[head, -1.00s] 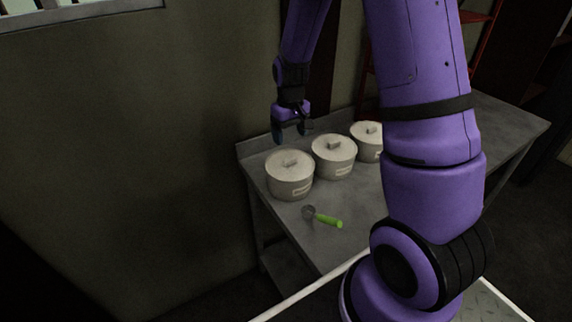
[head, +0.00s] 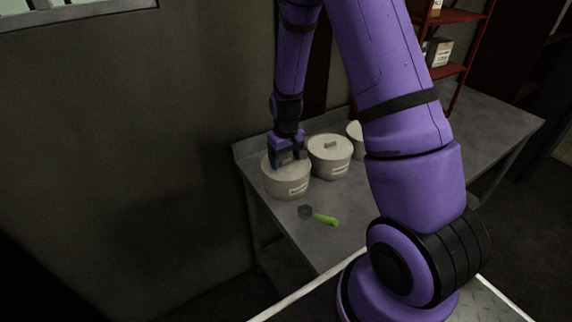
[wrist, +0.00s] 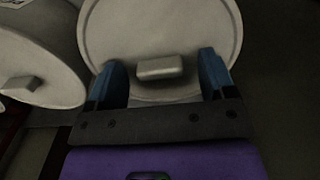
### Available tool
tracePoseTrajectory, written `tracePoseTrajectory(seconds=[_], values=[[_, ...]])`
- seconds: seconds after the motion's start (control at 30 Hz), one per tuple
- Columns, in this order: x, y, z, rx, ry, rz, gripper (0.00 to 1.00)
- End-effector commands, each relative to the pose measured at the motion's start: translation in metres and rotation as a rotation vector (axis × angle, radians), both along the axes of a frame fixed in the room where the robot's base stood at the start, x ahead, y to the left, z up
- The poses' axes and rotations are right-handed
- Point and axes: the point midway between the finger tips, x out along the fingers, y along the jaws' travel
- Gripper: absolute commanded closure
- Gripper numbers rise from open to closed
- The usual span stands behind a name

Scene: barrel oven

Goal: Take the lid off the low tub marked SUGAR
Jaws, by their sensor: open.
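Three low pale tubs with knobbed lids stand in a row on the grey table; their labels are too small to read. My gripper (head: 288,160) is over the leftmost tub (head: 287,184), pointing down. In the wrist view my gripper (wrist: 164,75) is open, with one blue finger on each side of the block-shaped handle (wrist: 160,68) on that tub's lid (wrist: 165,35). The fingers are apart from the handle. The lid is on the tub. The middle tub (head: 330,160) is lidded. The right tub (head: 356,138) is partly hidden behind my arm.
A scoop with a green handle (head: 325,219) lies on the table (head: 345,245) in front of the tubs. A wall (head: 150,130) is close on the left. A red shelf (head: 450,72) with boxes stands at the back right. The table's front is mostly clear.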

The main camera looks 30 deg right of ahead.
Motion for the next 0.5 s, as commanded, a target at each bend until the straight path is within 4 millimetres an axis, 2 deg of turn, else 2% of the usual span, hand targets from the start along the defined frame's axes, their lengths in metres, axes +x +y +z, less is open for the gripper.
tracePoseTrajectory(seconds=[0.07,0.3,0.5], values=[[0.0001,-0.0001,0.0002,0.0,0.0,0.0,0.23],[0.0001,-0.0001,0.0004,0.0,0.0,0.0,0.76],[0.0001,-0.0002,0.0005,0.0,0.0,0.0,0.77]])
